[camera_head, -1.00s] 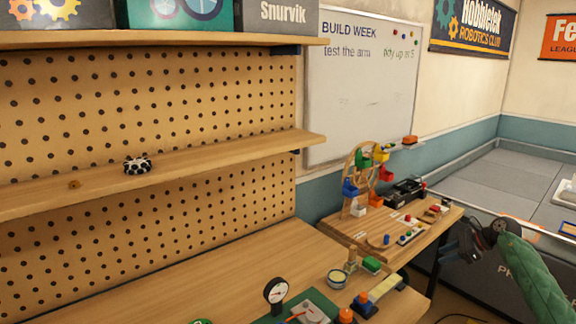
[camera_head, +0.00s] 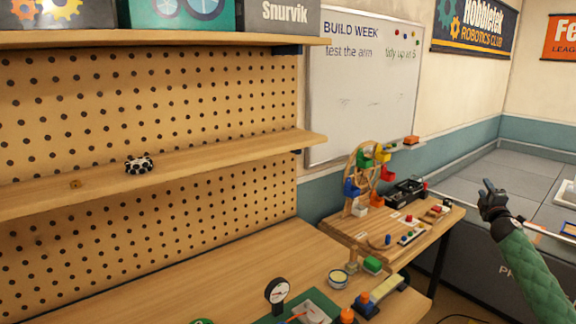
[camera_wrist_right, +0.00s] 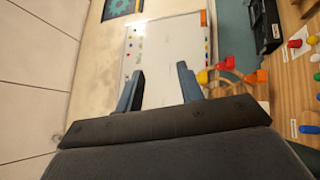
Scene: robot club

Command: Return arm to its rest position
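My right arm, in a green quilted sleeve (camera_head: 528,268), comes in from the lower right in the head view. Its dark gripper (camera_head: 489,190) is raised in the air, right of the small wooden table and in front of the grey-topped area. In the right wrist view the gripper's two blue-grey fingers (camera_wrist_right: 160,82) stand apart with nothing between them, so it is open and empty. Behind them the whiteboard (camera_wrist_right: 170,50) shows. My left gripper is not in the head view.
The small table (camera_head: 425,236) carries a wooden wheel with coloured buckets (camera_head: 366,178) and several coloured pegs. The workbench (camera_head: 215,275) holds a gauge (camera_head: 276,291), a bowl (camera_head: 338,278) and small parts. A black-and-white wheel (camera_head: 138,164) sits on the shelf (camera_head: 230,158). Air around my right gripper looks free.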

